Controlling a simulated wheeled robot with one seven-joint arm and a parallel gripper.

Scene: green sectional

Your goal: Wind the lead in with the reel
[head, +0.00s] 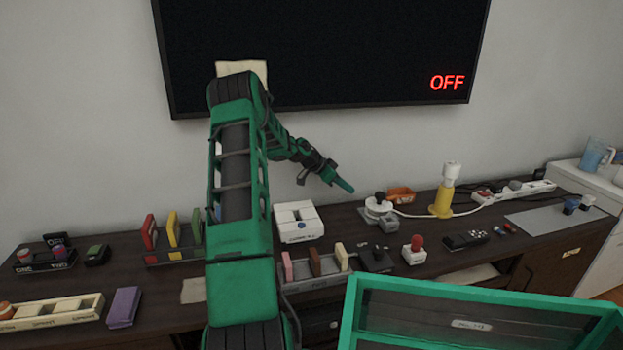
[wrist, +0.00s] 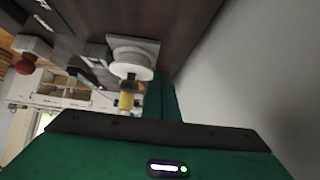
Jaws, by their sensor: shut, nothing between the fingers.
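The reel (head: 378,206) is a white disc with a dark knob on a grey base, standing on the dark wooden top. In the wrist view the white reel (wrist: 131,62) sits on its grey plate at upper middle. The white lead (head: 412,215) runs from the reel rightward past a yellow stand (head: 442,203) towards a white power strip (head: 520,191). My gripper (head: 342,183) is shut and empty, in the air to the left of and above the reel, apart from it. Its green fingers (wrist: 163,101) show in the wrist view. The lead is hard to make out there.
A red-knobbed device (head: 414,249) and a white box (head: 296,221) are nearby. The television (head: 330,55) hangs above. A green open bin (head: 480,310) is at the front.

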